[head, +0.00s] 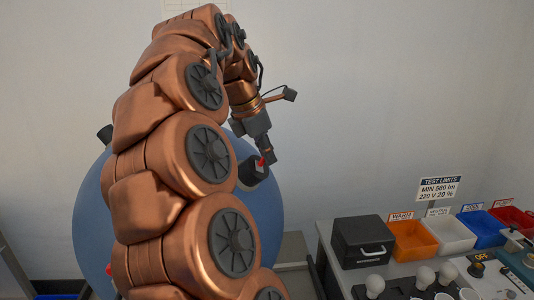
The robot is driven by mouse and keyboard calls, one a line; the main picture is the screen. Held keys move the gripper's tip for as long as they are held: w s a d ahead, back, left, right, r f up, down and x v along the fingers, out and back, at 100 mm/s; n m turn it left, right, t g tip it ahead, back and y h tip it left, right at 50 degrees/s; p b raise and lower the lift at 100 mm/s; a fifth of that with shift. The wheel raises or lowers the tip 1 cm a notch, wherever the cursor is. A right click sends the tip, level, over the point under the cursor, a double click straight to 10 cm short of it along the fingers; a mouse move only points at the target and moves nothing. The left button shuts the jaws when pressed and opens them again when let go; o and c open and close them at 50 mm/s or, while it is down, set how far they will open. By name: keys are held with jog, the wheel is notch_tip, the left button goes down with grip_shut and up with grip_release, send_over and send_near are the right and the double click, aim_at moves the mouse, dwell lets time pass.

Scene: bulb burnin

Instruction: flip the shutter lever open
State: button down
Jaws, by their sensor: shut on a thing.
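My gripper (267,157) points down in front of the right part of the large blue sphere (268,215). It is shut on a small red piece, which looks like the shutter lever (261,162), at a dark cylindrical fitting (252,175) on the sphere. The fingers hide part of the red piece, so its exact angle cannot be told. My arm covers much of the sphere's middle.
A bench at right holds a black box (362,241), an orange bin (413,241), a white bin (450,234), a blue bin (482,229) and several bulbs. A "TEST LIMITS" sign (438,188) stands behind. The wall area above the bench is clear.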

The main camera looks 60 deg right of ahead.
jog(key=shift+f, duration=0.1)
jog(key=shift+s+a+f+m+t+h+b, duration=0.15)
jog(key=shift+a+f+m+t+h+b, duration=0.25)
jog(key=shift+b, duration=0.75)
jog(key=m+t+h+b, duration=0.1)
jog(key=m+b, duration=0.1)
jog(key=b, duration=0.1)
jog(key=s+a+m+t+h+b, duration=0.1)
jog(key=m+h+b, duration=0.1)
jog(key=m+b, duration=0.1)
jog(key=f+m+t+h+b, duration=0.1)
jog(key=m+b, duration=0.2)
jog(key=b, duration=0.2)
jog(key=shift+s+a+h, duration=0.3)
jog(key=shift+s+a, duration=0.05)
jog(key=shift+a, duration=0.05)
jog(key=c, duration=1.6)
grip_release()
jog(key=shift+o, duration=0.2)
